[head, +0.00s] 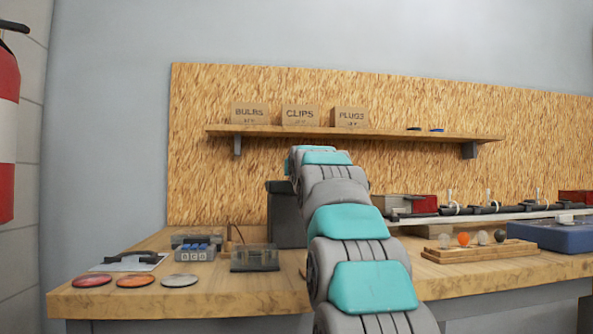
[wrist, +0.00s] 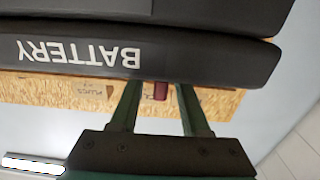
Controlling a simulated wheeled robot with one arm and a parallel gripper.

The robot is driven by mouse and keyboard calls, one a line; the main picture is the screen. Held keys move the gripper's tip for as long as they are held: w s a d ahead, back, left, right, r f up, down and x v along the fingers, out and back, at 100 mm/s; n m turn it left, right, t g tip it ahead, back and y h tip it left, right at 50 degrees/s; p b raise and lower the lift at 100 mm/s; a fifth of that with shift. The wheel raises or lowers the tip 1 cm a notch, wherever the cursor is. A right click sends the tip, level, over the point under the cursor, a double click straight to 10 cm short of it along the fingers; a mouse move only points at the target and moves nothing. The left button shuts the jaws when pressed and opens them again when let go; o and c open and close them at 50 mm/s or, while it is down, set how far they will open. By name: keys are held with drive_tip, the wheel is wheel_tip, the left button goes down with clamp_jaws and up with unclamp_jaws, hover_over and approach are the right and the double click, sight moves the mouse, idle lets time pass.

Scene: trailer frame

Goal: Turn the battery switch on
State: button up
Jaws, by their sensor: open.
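The dark battery box (head: 284,220) stands on the bench behind my arm in the head view. In the wrist view, which looks upside down, its lid edge (wrist: 215,62) with the word BATTERY fills the upper part. A small dark red piece (wrist: 160,91), perhaps the switch handle, shows at the lid edge between my fingers. My gripper (wrist: 157,100) is open, with one finger on each side of that piece. I cannot tell whether the fingers touch it or the box. The rest of the switch and its position are hidden. My arm hides the gripper in the head view.
A shelf (head: 360,133) with labelled boxes is on the board behind. A small clear-lidded case (head: 254,258) and a block of connectors (head: 195,248) stand left of my arm. A wooden holder with balls (head: 480,250) and a blue case (head: 550,237) are right.

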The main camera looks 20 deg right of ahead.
drive_tip(key=shift+s+a, duration=0.1)
drive_tip(key=shift+s, duration=0.1)
drive_tip(key=v, duration=0.7)
drive_tip(key=shift+s, duration=0.2)
idle(0.6)
